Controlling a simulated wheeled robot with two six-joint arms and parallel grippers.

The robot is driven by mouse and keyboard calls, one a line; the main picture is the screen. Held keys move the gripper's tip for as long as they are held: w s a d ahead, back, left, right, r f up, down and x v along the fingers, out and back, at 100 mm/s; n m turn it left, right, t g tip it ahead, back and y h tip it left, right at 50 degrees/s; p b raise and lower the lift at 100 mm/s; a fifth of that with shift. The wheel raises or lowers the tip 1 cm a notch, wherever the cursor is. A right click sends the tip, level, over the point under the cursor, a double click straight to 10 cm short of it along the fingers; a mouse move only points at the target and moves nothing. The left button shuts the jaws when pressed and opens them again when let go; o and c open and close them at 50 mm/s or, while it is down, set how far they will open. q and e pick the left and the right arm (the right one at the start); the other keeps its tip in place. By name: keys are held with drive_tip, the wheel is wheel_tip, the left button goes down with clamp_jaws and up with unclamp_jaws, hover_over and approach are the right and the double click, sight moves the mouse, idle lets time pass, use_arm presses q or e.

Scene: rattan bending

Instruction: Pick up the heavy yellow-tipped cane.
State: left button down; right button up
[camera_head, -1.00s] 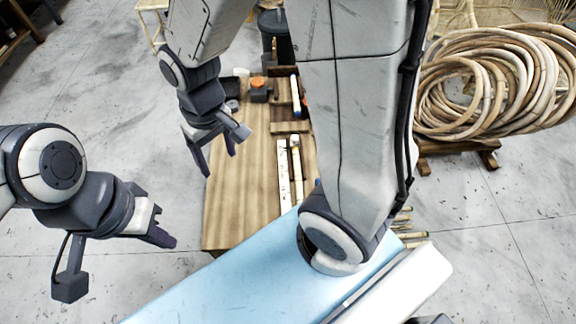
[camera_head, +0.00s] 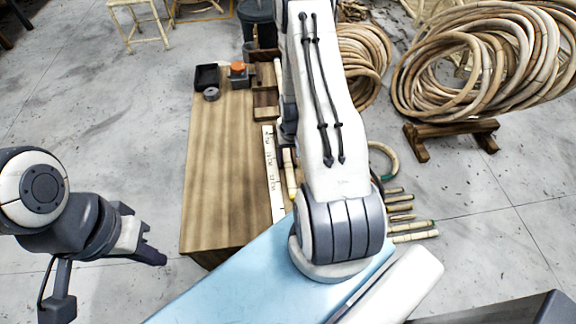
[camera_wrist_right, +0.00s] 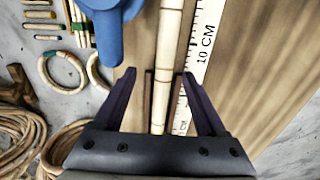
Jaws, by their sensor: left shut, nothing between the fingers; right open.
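A pale jointed cane (camera_head: 290,178) lies lengthwise on the wooden table beside a white ruler; its near part looks yellowish in the head view. In the right wrist view the cane (camera_wrist_right: 168,45) runs between the fingers of my right gripper (camera_wrist_right: 160,85), which is open. I cannot tell whether the fingers touch it. In the head view my arm hides most of the right gripper. Several short canes (camera_wrist_right: 42,27) with coloured ends lie to the left, one seeming yellow. My left gripper (camera_head: 158,257) is shut and empty, left of the table.
The ruler (camera_head: 272,165) lies along the cane. A blue object (camera_wrist_right: 105,30) stands close to my right gripper's left finger. Small boxes, including an orange-topped one (camera_head: 238,70), sit at the table's far end. Coiled rattan (camera_head: 480,70) stands at right. The table's left half is clear.

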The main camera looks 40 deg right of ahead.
sight(289, 167)
drive_tip(key=shift+w+a+f+b, duration=0.15)
drive_tip(key=shift+f+b, duration=0.1)
drive_tip(key=shift+f, duration=0.65)
drive_tip(key=shift+w+f+b, duration=0.2)
drive_tip(key=shift+f+b, duration=0.05)
drive_tip(key=shift+f, duration=0.7)
drive_tip(key=shift+w+a+f+b, duration=0.15)
drive_tip(key=shift+f+b, duration=0.1)
drive_tip(key=shift+f, duration=0.65)
drive_tip(key=shift+d, duration=0.1)
clamp_jaws()
